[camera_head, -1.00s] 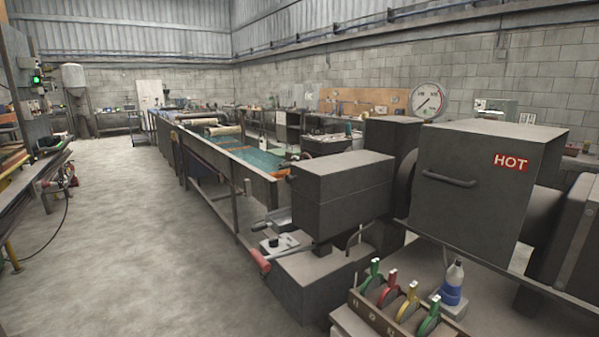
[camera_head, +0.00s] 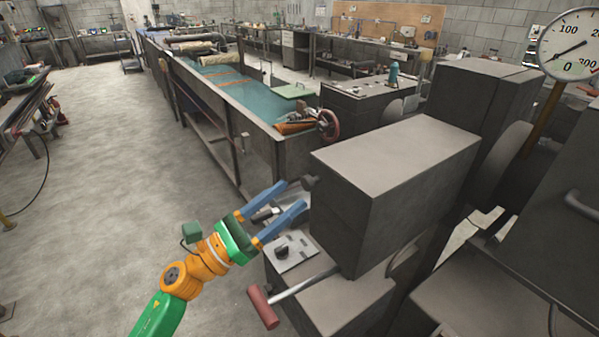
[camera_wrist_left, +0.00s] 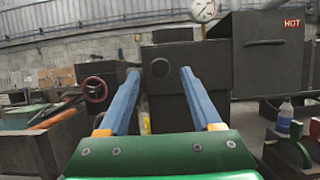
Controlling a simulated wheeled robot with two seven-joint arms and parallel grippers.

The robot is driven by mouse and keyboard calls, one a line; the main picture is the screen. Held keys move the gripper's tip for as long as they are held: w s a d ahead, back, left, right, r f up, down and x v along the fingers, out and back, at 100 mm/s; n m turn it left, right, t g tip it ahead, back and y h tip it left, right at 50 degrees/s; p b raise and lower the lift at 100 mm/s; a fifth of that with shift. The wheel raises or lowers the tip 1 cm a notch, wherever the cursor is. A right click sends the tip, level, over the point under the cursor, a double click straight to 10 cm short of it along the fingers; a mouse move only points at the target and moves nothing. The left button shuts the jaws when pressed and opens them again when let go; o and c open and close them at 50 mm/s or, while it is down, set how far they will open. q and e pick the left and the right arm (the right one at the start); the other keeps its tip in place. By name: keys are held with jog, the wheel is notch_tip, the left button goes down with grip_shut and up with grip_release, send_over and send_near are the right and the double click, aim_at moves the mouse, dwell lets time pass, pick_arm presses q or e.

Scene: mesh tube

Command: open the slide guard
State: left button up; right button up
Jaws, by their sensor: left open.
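A dark grey box-shaped cover (camera_head: 400,185) sits on the machine right of the middle in the head view; I take it for the slide guard, though no label shows. A dark round knob (camera_head: 309,183) sticks out of its left end. My left gripper (camera_head: 293,196) is open, its blue fingers pointing at that knob. In the left wrist view the knob (camera_wrist_left: 161,68) appears between the two fingers (camera_wrist_left: 160,76), with the box face (camera_wrist_left: 172,92) behind it. I cannot tell whether the fingertips touch anything. My right gripper is not in view.
A lever with a red grip (camera_head: 263,308) sticks out below the gripper, beside a small plate with a black knob (camera_head: 288,251). A long water trough (camera_head: 232,92) runs behind. A dial gauge (camera_head: 571,45) stands at right. The floor (camera_head: 110,190) at left is clear.

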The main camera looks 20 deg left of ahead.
aim_at(304, 184)
pick_arm(q)
jog(key=shift+w+d+r+p, duration=0.5)
jog(key=shift+w+d+r, duration=0.3)
jog(key=shift+d, duration=0.2)
jog(key=shift+w+d, duration=0.1)
jog(key=shift+w, duration=0.2)
jog(key=shift+w+f, duration=0.3)
jog(key=shift+s+r, duration=0.1)
jog(key=shift+s, duration=0.05)
grip_shut()
